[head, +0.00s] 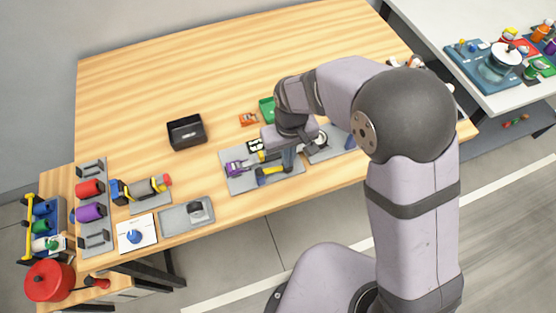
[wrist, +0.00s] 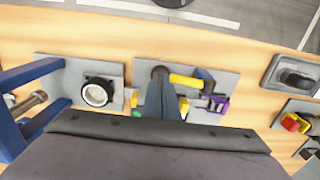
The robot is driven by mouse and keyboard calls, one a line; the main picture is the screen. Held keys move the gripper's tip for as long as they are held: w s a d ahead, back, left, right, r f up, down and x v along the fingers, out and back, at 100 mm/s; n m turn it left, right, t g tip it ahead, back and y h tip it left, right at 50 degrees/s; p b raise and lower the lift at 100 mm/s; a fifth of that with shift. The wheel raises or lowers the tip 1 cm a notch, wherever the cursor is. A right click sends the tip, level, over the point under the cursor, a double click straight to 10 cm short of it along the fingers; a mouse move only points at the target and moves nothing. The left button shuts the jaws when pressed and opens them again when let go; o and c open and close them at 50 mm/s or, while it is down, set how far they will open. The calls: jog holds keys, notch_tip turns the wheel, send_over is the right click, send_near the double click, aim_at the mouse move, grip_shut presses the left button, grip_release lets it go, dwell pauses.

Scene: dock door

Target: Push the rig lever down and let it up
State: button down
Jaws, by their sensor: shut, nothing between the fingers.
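The rig is a grey plate (head: 236,186) near the table's front edge, with yellow, blue and purple parts on it. A yellow bar (wrist: 186,81), which looks like the rig lever, runs from a dark end to a blue block in the wrist view. A purple part (head: 236,168) sits at the rig's left end; it is at the right in the wrist view (wrist: 219,104). My gripper (wrist: 161,78) is shut and empty, its fingers pointing down over the rig beside the bar's dark end. I cannot tell if they touch it. The fingers hide part of the rig.
A plate with a round white-rimmed part (wrist: 97,92) lies beside the rig, near a blue frame (wrist: 30,72). A black open box (head: 187,132) stands behind. A grey plate with a dark block (head: 195,210) lies left. The table's back left is clear.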

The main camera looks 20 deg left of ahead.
jog(key=shift+r, duration=0.15)
notch_tip(320, 180, up, 10)
jog(key=p, duration=0.8)
dwell(0.5)
dwell(0.4)
jog(key=s+d+f+g+h, duration=0.2)
jog(key=s+d+f, duration=0.1)
jog(key=s+d, duration=0.65)
jog(key=w+d+r+m+t+y+b, duration=0.1)
jog(key=d+m, duration=0.3)
jog(key=d, duration=0.6)
jog(key=w+d+r+m+t+y+b, duration=0.1)
jog(key=d+m, duration=0.4)
jog(key=d, duration=0.6)
notch_tip(320, 180, up, 2)
jog(key=shift+w+r+b, duration=0.1)
jog(key=shift+w+b, duration=0.5)
jog(key=shift+w, duration=0.15)
